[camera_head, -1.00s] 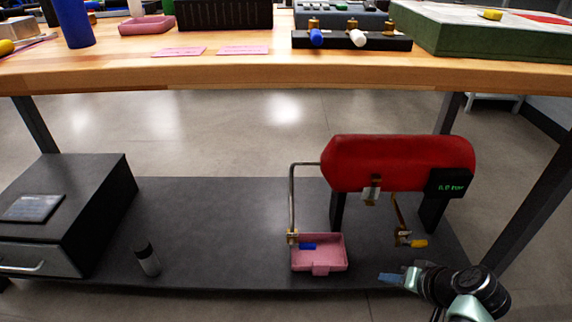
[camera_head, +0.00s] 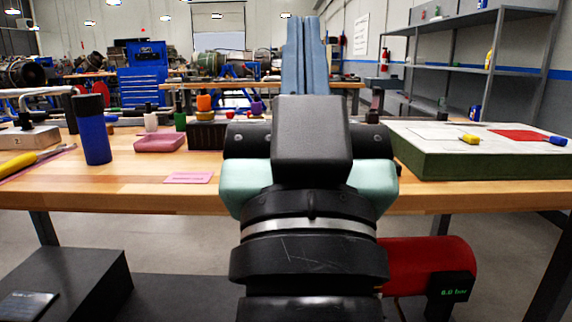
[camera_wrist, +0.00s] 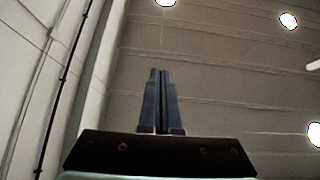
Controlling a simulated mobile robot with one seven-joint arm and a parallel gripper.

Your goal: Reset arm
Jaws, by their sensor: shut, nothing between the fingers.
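My gripper (camera_head: 306,28) points upward in front of the workbench in the head view, with my wrist and arm large in the middle of the picture. Its two blue-grey fingers lie together, shut and empty. In the wrist view the fingers (camera_wrist: 157,75) are also together, against the ceiling and a pale wall. My arm hides the middle of the bench and part of the red tank below.
The wooden workbench (camera_head: 130,199) carries a blue cylinder (camera_head: 94,130), a pink tray (camera_head: 159,142) and a green-sided board (camera_head: 480,160). A red tank (camera_head: 432,258) stands on the lower shelf. A grey shelf rack (camera_head: 497,62) stands at the back right.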

